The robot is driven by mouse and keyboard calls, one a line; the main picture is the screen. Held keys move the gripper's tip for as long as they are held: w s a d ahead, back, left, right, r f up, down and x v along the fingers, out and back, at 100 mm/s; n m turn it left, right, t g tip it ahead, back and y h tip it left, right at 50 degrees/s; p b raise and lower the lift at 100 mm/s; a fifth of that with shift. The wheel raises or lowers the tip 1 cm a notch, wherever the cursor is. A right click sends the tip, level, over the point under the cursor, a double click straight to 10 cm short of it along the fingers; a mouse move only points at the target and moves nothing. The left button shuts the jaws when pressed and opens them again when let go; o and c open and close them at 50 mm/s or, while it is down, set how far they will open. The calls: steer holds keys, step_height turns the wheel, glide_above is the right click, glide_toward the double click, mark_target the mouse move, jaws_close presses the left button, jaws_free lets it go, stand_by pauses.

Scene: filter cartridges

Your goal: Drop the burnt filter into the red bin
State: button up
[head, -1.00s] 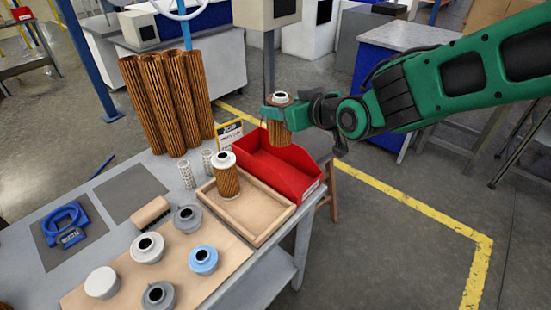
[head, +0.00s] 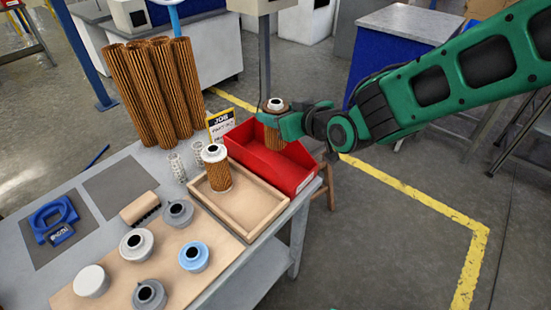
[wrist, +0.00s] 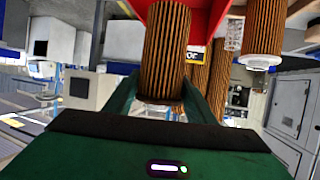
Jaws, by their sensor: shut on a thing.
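A pleated brown filter (head: 274,138) with a brownish top cap and a pale collar is held upright over the red bin (head: 302,180). My gripper (head: 279,122) is shut around it near its upper part. In the wrist view the filter (wrist: 166,50) sits between the two fingers (wrist: 160,100), with the red bin (wrist: 217,12) beyond it. The filter's lower end shows against the bin's inside; I cannot tell how far it is from the floor. A second filter (head: 217,177) with a white cap stands in the wooden tray (head: 252,228).
The tray is directly in front of the bin. A yellow job sign (head: 221,124) and tall pleated tubes (head: 150,95) stand behind to the left. Several end caps (head: 194,257) lie on the wooden board (head: 215,275). A brush (head: 139,208) lies beside them.

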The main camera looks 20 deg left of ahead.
steer(key=o, duration=1.1)
steer(key=v, duration=1)
steer(key=shift+s+d, duration=0.25)
steer(key=shift+d, duration=0.05)
